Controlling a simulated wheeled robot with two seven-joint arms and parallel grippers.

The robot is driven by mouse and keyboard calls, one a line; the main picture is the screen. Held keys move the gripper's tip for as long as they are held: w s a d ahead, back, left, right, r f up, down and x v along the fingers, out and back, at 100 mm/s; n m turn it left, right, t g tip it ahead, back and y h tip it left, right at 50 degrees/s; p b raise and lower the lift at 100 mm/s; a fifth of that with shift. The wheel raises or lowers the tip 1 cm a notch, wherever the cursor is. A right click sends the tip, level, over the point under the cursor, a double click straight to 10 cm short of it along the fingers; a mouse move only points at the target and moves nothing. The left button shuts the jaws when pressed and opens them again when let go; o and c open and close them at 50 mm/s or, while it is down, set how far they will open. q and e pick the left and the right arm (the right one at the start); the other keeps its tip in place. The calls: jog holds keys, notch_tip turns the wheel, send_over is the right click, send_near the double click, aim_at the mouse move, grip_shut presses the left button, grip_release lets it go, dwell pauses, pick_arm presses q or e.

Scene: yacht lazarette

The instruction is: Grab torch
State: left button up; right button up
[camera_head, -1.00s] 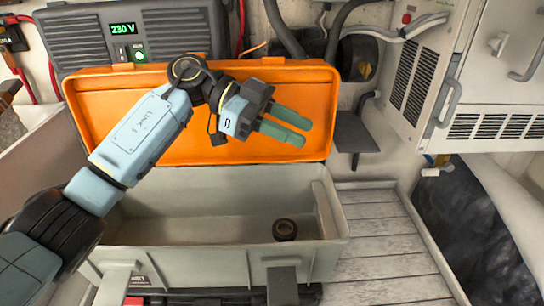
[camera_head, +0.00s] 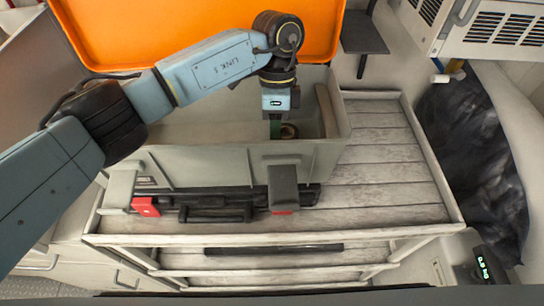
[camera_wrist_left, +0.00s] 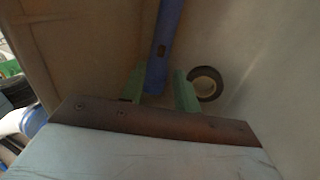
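My left gripper (camera_head: 275,130) reaches down into the grey toolbox (camera_head: 215,166); its fingertips are mostly hidden by the front wall in the head view. In the left wrist view the green fingers (camera_wrist_left: 158,84) are apart. A long blue thing (camera_wrist_left: 165,45) with a small slot lies between and beyond them. It may be the torch, but I cannot tell for sure. I see a gap between it and the right finger. The blue thing is hidden in the head view. My right gripper is not in view.
A black roll (camera_wrist_left: 206,84) with a pale centre lies just right of the fingers and partly shows in the head view (camera_head: 289,131). The orange lid (camera_head: 190,35) stands open behind. Slatted boards (camera_head: 390,180) right of the box are clear. A dark device with green digits (camera_head: 483,264) is lower right.

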pick_arm(q)
jog(key=shift+p+x, duration=0.55)
jog(key=shift+x, duration=2.2)
jog(key=shift+a, duration=0.15)
jog(key=shift+c, duration=0.4)
grip_shut()
jog(key=shift+r, duration=0.1)
